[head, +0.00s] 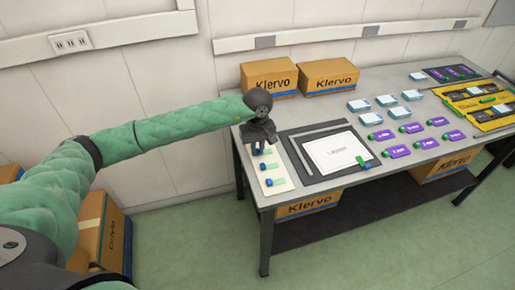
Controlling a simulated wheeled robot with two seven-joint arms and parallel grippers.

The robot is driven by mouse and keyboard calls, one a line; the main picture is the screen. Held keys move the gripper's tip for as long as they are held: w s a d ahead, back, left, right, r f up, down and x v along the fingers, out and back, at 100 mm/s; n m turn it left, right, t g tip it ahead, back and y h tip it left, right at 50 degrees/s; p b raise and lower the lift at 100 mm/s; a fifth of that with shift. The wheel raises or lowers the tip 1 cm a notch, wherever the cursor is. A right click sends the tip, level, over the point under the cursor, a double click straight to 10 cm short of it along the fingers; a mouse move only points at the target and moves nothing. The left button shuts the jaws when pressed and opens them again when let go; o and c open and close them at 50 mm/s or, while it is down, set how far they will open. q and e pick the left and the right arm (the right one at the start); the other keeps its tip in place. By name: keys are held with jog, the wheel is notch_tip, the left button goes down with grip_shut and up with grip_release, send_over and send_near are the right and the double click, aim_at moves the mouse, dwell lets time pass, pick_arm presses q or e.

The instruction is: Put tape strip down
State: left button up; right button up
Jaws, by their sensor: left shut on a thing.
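My left gripper (258,147) points down over the far end of a cream board (283,191) at the table's left end. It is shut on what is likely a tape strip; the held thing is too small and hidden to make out. Below it on the board lie green tape strips with blue ends, one nearer the middle (271,167) and one at the near end (276,183). Another green and blue piece (364,163) lies at the right edge of the dark mat (318,178). My right gripper is out of view.
A white labelled sheet (337,152) and a grey bar (319,131) lie on the mat. Purple labelled pieces (398,151), pale blue-white blocks (359,105) and yellow-black trays (473,95) are to the right. Two Klervo boxes (331,77) stand at the back.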

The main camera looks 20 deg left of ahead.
aim_at(258, 151)
pick_arm(q)
jog(key=shift+f, duration=0.1)
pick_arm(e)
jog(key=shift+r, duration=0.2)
pick_arm(q)
jog(key=o, duration=0.7)
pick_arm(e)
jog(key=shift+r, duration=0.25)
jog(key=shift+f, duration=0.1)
